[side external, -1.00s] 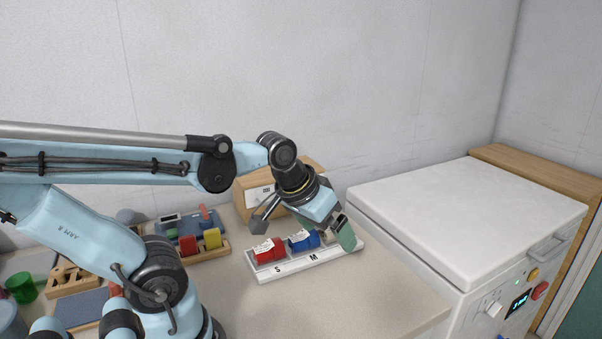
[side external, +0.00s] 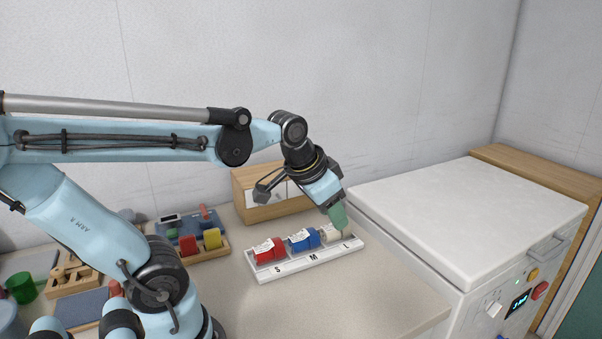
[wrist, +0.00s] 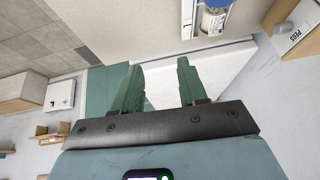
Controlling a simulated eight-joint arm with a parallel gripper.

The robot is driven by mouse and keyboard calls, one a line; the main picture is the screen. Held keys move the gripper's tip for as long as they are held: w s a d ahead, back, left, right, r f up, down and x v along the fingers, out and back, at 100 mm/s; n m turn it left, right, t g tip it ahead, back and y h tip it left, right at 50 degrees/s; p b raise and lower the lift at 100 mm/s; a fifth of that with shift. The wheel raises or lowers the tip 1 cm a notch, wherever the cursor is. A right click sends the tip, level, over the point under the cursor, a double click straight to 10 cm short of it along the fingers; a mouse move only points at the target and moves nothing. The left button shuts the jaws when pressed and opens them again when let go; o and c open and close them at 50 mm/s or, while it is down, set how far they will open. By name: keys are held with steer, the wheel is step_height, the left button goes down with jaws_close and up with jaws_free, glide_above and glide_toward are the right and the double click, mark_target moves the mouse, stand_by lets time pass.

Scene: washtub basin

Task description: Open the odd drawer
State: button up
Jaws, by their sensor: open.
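A wooden drawer box (side external: 245,211) with pale fronts stands against the wall, behind a white tray. My arm hides part of its front, so I cannot tell its drawers apart or see which is odd. A wooden box with a white, labelled front (wrist: 293,33) shows at the right of the wrist view. My gripper (side external: 340,222) points down near the tray's right end, right of the drawer box and apart from it. Its green fingers (wrist: 160,88) are spread with nothing between them in the wrist view.
The white tray (side external: 290,270), marked S, M and L, holds a red, a blue and a cream piece. A large white machine (side external: 460,215) stands to the right. Wooden blocks and holders (side external: 205,250) lie to the left. The front counter is clear.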

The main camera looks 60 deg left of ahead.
steer(key=a+r+g, duration=0.1)
steer(key=a, duration=0.3)
steer(key=w+a+r+g, duration=0.1)
steer(key=a, duration=0.4)
steer(key=a+r+g, duration=0.1)
steer(key=a, duration=0.3)
steer(key=shift+w+a+r, duration=0.15)
steer(key=shift+a+r, duration=0.05)
steer(key=shift+a, duration=0.2)
steer(key=c, duration=0.4)
steer(key=shift+o, duration=0.2)
steer(key=s+a+g+h, duration=0.1)
steer(key=s+a+g, duration=0.2)
steer(key=a, duration=0.8)
steer(key=f, duration=1.2)
steer(key=shift+s+a, duration=0.2)
steer(key=shift+a, duration=0.05)
steer(key=shift+c, duration=0.3)
jaws_close()
